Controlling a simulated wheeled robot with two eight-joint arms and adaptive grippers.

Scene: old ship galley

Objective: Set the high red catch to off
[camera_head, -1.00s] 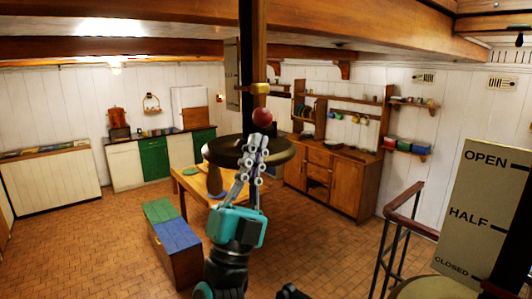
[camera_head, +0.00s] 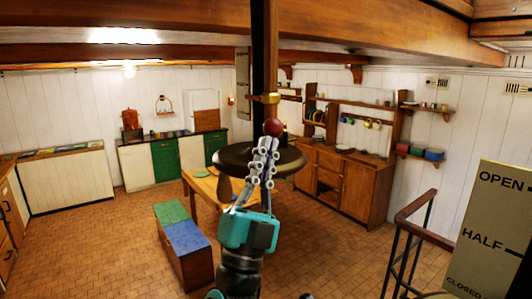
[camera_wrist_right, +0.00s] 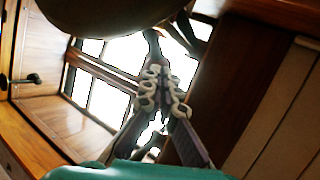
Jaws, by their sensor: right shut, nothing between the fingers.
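The red catch shows in the head view as a red ball (camera_head: 274,127) just below a brass fitting (camera_head: 265,98) on a dark upright post (camera_head: 264,50). My right gripper (camera_head: 267,142) is shut and empty. It points up, with its fingertips right under the red ball, seeming to meet its lower edge; I cannot tell whether they touch. In the right wrist view the closed fingertips (camera_wrist_right: 165,76) show against a bright window, and I cannot make out the red ball there. My left gripper is not in view.
A dark round disc (camera_head: 232,160) is behind my right gripper. A sign plate (camera_head: 490,225) reading OPEN, HALF and CLOSED stands at the right, beside a wooden handrail (camera_head: 415,206). A wooden table, a bench with green and blue tops (camera_head: 187,237) and a dresser (camera_head: 345,185) stand farther back.

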